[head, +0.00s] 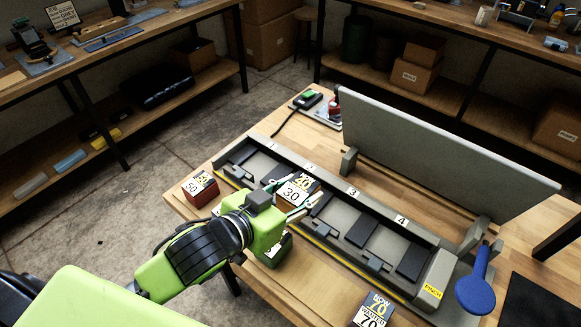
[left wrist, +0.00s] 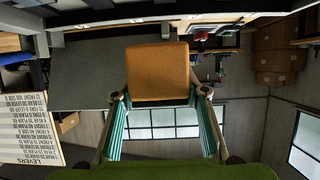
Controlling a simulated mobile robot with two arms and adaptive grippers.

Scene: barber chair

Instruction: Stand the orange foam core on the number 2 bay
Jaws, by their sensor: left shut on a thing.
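The orange foam core (head: 292,194) is held between the fingers of my left gripper (head: 294,197). It has a white "30" label on one face in the head view. It is at the number 2 bay (head: 311,168) of the long grey fixture; I cannot tell whether its base touches the bay floor. In the left wrist view the core (left wrist: 158,72) shows as a plain orange block between the two green fingers, which close on its sides. My right gripper is in neither view.
A dark red block marked 50 (head: 200,188) stands left of the fixture, and a block marked 70 (head: 372,310) at the front edge. A grey upright panel (head: 440,150) rises behind the bays. A blue paddle (head: 476,285) is at the right end.

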